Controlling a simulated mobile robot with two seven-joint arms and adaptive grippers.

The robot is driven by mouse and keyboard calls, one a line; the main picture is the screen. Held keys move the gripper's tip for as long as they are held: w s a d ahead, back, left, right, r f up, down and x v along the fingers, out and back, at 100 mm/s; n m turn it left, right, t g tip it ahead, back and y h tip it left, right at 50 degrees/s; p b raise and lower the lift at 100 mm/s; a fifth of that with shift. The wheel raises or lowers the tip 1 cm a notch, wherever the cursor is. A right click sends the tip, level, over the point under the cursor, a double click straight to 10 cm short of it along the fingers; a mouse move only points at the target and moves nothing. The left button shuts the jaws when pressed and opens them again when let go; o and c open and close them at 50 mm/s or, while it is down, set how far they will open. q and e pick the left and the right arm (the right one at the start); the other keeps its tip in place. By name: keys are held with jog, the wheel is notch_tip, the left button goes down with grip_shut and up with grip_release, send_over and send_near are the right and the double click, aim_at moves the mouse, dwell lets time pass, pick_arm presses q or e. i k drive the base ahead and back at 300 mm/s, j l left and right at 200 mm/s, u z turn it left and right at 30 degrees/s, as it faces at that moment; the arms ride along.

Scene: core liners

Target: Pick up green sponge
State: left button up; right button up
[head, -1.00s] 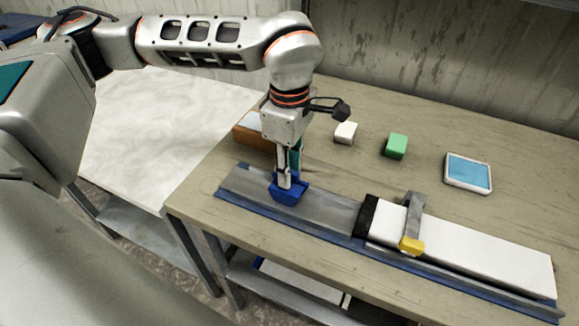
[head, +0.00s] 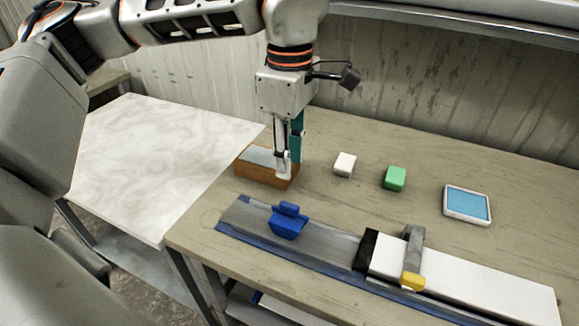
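The green sponge (head: 395,178) is a small block lying on the wooden table, between a white block and a blue-topped tray. My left gripper (head: 288,167) points down, well to the left of the sponge, by the right end of a brown box. Its white finger and teal finger stand apart with nothing visible between them. Part of the box is hidden behind the fingers. My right gripper does not show.
The white block (head: 345,164) lies between gripper and sponge. The brown box (head: 262,175) is at left. In front runs a long grey rail (head: 337,243) with a blue clamp piece (head: 288,222) and a yellow-tipped clamp (head: 413,280). The blue-topped tray (head: 467,204) is right.

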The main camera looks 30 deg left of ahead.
aim_at(394, 177)
jog(key=k, duration=1)
